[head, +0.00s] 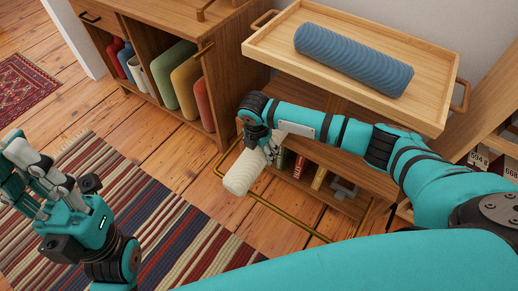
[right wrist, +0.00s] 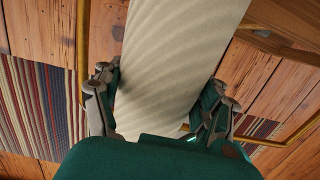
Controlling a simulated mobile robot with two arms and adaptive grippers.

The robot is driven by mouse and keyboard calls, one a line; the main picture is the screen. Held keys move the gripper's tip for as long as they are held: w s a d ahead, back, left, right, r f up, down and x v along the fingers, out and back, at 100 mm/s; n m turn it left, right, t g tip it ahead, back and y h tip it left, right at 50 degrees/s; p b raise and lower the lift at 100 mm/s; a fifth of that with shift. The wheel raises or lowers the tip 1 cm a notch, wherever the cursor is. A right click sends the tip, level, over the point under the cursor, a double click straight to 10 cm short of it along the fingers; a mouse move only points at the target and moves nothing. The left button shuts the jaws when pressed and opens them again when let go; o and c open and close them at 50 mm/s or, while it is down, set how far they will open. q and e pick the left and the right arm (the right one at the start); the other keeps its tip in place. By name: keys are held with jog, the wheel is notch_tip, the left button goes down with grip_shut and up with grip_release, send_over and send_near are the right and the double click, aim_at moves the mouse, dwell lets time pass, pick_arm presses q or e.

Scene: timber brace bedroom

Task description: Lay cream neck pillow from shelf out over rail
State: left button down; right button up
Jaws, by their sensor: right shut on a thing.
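The cream neck pillow (head: 243,172) is a ribbed roll held in my right gripper (head: 270,148), low in front of the wooden shelf unit. In the right wrist view the pillow (right wrist: 178,65) lies between both fingers of the gripper (right wrist: 162,105), which is shut on it. The brass rail (head: 288,217) runs just above the floor around the pillow. It also shows in the right wrist view (right wrist: 82,50). I cannot tell whether the pillow touches the rail. My left gripper (head: 25,165) is at the left over the rug, empty, its fingers seemingly apart.
A wooden tray (head: 350,85) with a blue ribbed roll (head: 353,60) stands on the shelf unit. A cabinet (head: 225,60) holds several coloured cushions. Books (head: 298,165) stand in the lower shelf. A striped rug (head: 130,210) covers the floor at left.

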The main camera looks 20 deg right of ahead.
aim_at(257, 148)
jog(key=o, duration=1.2)
jog(key=shift+o, duration=0.2)
jog(key=r, duration=0.8)
jog(key=s+a+r, duration=0.1)
jog(key=r, duration=0.3)
